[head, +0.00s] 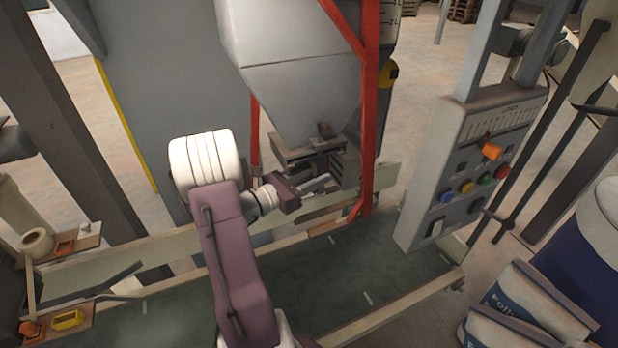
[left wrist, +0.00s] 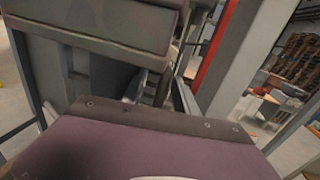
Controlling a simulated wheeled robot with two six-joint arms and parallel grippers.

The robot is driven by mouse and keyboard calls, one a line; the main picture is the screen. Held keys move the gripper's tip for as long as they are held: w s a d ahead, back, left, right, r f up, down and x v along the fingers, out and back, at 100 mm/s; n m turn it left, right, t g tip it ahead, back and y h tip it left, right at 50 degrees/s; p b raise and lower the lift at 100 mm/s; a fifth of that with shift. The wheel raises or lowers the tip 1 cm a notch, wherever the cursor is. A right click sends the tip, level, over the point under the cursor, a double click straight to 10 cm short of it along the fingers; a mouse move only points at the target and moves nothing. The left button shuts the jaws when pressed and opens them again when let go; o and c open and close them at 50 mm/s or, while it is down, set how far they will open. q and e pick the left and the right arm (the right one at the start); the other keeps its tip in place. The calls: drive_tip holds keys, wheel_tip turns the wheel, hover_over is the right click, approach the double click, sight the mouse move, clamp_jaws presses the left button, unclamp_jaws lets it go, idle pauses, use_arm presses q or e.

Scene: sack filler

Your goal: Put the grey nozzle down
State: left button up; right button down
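My left gripper (head: 318,184) reaches in below the grey hopper (head: 300,95), beside the filler's dark outlet frame. Its pale fingers look apart, with no nozzle visible between them. In the left wrist view, the purple gripper body fills the bottom, and the fingers (left wrist: 160,92) show only partly beyond its dark edge. I cannot make out the grey nozzle for certain in either view; the gripper, the arm or the outlet frame may hide it. My right gripper is not in view.
Red uprights (head: 370,100) stand close to the right of the left gripper. A green conveyor bed (head: 350,255) with pale rails runs below. A control panel (head: 468,175) stands at right, near stacked sacks (head: 530,305).

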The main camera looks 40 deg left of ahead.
use_arm(q)
drive_tip(key=d+b+v, duration=0.1)
drive_tip(key=b+v, duration=0.1)
drive_tip(key=v, duration=1)
drive_tip(key=d+f+m+g+h, duration=0.3)
drive_tip(key=d+f+m+g, duration=0.15)
drive_tip(key=d, duration=0.35)
drive_tip(key=d+f+m+g+h, duration=0.25)
drive_tip(key=d+m+g, duration=0.2)
drive_tip(key=d, duration=0.25)
drive_tip(key=s+d+f+m+g+y, duration=0.2)
drive_tip(key=d+f+m+g+y, duration=0.1)
drive_tip(key=m, duration=0.9)
drive_tip(key=s+d+f+m+g+y, duration=0.2)
drive_tip(key=d+f+m+g+y, duration=0.2)
drive_tip(key=m, duration=0.7)
wheel_tip(320, 180, down, 3)
drive_tip(key=y, duration=0.3)
drive_tip(key=shift+d+r+m, duration=0.15)
drive_tip(key=shift+d+m, duration=0.1)
drive_tip(key=shift+m, duration=0.15)
